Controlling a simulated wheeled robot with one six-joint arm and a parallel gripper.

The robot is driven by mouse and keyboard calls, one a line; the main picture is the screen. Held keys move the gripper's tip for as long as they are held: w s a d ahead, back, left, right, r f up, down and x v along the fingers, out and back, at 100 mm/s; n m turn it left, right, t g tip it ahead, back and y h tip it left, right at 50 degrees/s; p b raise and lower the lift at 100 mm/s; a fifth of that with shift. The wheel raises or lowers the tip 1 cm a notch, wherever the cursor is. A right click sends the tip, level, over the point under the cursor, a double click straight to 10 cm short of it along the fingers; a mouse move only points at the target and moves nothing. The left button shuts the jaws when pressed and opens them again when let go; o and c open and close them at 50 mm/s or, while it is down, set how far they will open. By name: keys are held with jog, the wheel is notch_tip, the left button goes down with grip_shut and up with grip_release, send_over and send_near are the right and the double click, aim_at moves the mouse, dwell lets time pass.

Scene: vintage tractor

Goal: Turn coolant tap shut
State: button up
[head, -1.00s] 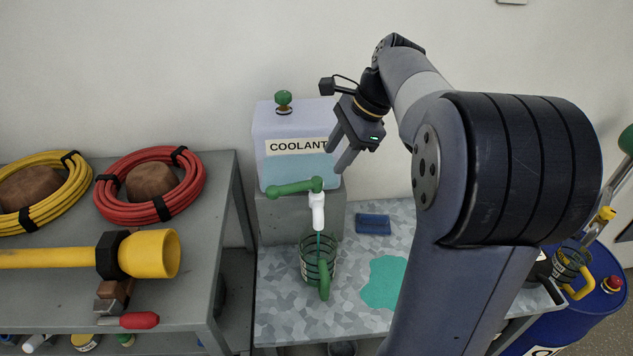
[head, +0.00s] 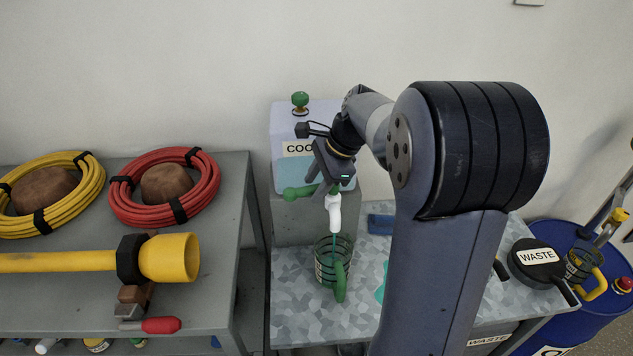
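The coolant tank (head: 283,170) is a pale see-through box with a green cap, standing on a grey block; my gripper hides part of its label. The coolant tap has a green handle (head: 299,192) lying sideways and a white spout (head: 334,213) below. A thin green stream runs from the spout into a green-banded jug (head: 322,262) under it. My gripper (head: 325,195) is in front of the tank, with its fingers apart around the right part of the handle. I cannot tell whether they touch it.
A teal puddle (head: 380,290) and a blue sponge (head: 380,224) lie on the mottled worktop (head: 300,318), partly behind my arm. A waste lid (head: 538,262) and a blue drum (head: 595,320) stand at right. The left bench holds yellow (head: 40,222) and red hoses (head: 196,205).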

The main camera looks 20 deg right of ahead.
grip_shut()
dwell(0.4)
jog(key=shift+w+r+m+p, duration=0.1)
jog(key=shift+r+m+p, duration=0.05)
jog(key=shift+m+p, duration=0.2)
jog(key=shift+w+m+t+h+p, duration=0.3)
jog(key=shift+w+m+t+p, duration=0.15)
jog(key=shift+m, duration=0.6)
jog(key=shift+o, duration=0.5)
grip_release()
jog(key=b+v, duration=0.1)
jog(key=v, duration=0.9)
jog(key=shift+s+d+r, duration=0.15)
jog(key=shift+s+r, duration=0.05)
jog(key=shift+r, duration=0.05)
